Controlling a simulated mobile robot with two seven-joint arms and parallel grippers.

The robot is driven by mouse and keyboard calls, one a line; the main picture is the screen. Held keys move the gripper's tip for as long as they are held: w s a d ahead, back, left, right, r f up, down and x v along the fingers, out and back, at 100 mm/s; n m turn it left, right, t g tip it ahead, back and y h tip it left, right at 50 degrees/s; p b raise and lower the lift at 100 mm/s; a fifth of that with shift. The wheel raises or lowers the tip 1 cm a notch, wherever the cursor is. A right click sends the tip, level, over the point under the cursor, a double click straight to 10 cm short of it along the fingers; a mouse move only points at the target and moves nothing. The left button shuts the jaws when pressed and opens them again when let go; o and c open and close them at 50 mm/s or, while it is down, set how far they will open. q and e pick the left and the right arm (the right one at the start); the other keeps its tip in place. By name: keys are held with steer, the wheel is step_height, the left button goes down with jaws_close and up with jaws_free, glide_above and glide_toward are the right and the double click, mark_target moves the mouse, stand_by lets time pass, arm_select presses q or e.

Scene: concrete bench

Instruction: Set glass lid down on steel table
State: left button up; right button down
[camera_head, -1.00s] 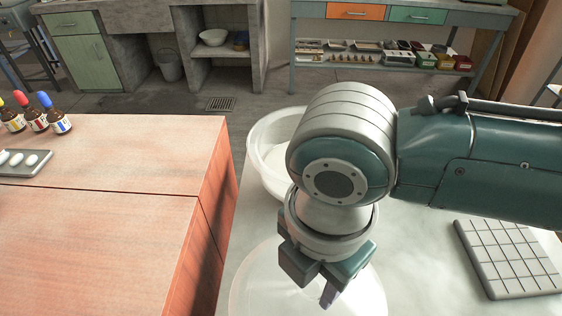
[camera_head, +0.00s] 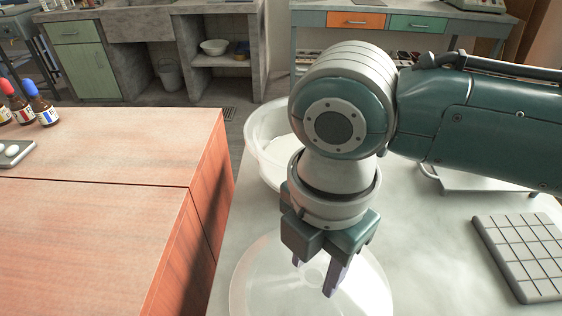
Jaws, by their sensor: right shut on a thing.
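The clear glass lid (camera_head: 252,284) shows as a pale, see-through disc at the bottom centre, over the steel table (camera_head: 420,240). My right gripper (camera_head: 316,280) points down over the lid's middle, with its purple fingers shut on the lid. The part of the lid between the fingers is hard to make out. The lid looks about level and close to the table; I cannot tell whether it touches. My left gripper is out of view.
A white round basin (camera_head: 262,160) stands behind the lid, partly hidden by my right arm. A gridded grey tile (camera_head: 522,258) lies at the right. A reddish wooden bench (camera_head: 110,235) with bottles (camera_head: 42,108) borders the table on the left.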

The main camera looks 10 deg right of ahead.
mark_target(315, 265)
steer(key=shift+c, duration=1.8)
jaws_free()
steer(key=shift+f, duration=0.1)
step_height(315, 265, up, 11)
steer(key=p, duration=0.3)
steer(key=shift+s+a+m+y, duration=1)
steer(key=shift+s+a+m, duration=0.4)
steer(key=shift+a, duration=0.3)
steer(key=s+d+f+m+t+h, duration=0.1)
steer(key=s+d+m, duration=0.3)
steer(key=m, duration=0.5)
steer(key=s+d+f+m+t, duration=0.2)
steer(key=s+d+m, duration=0.3)
steer(key=d+m, duration=0.3)
steer(key=shift+s+d+f+m+t+h, duration=0.2)
steer(key=shift+d+m+t+h, duration=0.15)
steer(key=shift+m, duration=0.65)
